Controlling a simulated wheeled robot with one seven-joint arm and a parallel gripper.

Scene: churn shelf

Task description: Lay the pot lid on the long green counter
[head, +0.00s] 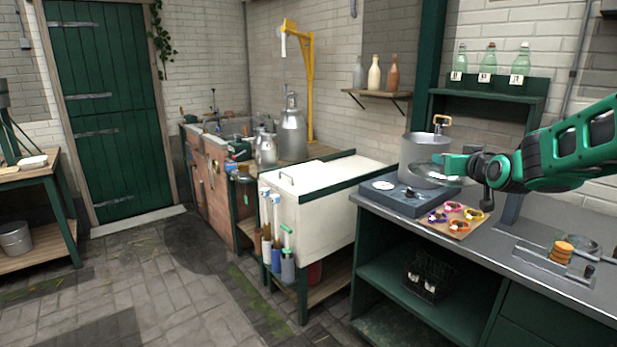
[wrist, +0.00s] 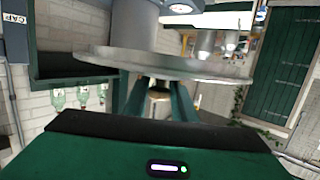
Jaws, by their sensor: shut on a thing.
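The pot lid (head: 429,172), a round grey metal disc, shows in the head view in front of the pot's side, up in the air. My gripper (head: 452,163) is beside it and shut on its knob. In the wrist view the lid (wrist: 165,65) spans the picture, with a brass-coloured knob (wrist: 158,98) between my fingers (wrist: 163,97). The grey pot (head: 418,146) stands behind the lid on a dark hob (head: 402,201). The long green counter (head: 487,243) has a grey top and green front; it bears the hob. The lid partly hides the pot.
A board (head: 458,226) with coloured rings lies right of the hob. A tray (head: 553,268) with an orange stack stands further right. Bare grey top lies between them. A green bottle rack (head: 497,87) is behind; a white chest (head: 318,198) stands left.

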